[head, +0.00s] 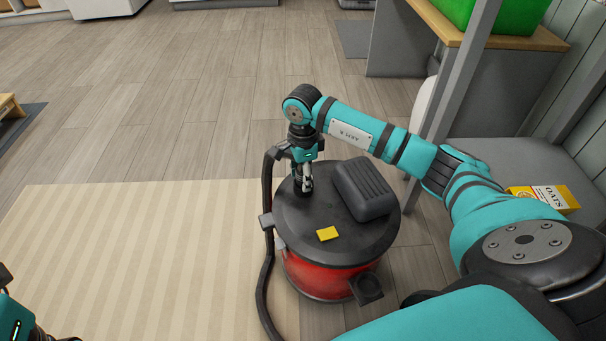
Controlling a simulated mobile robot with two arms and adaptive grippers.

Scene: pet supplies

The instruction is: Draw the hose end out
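A red canister vacuum (327,277) with a dark round lid (345,240) stands upright on the floor. Its black hose (267,250) rises along the left side and bends over at the top, towards my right wrist. My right gripper (303,188) points straight down at the left rear of the lid, next to the hose's upper bend. Dark parts overlap at its fingertips. I cannot tell whether they close on the hose end, which is not clearly visible. My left gripper (15,325) is only partly in view at the lower left corner, away from the vacuum.
A yellow piece (327,234) and a dark ribbed block (364,190) are on the lid. A striped beige rug (140,260) lies to the left. A grey bench at right holds a yellow oats box (545,198); a grey post (463,75) stands behind my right arm. Floor behind the vacuum is clear.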

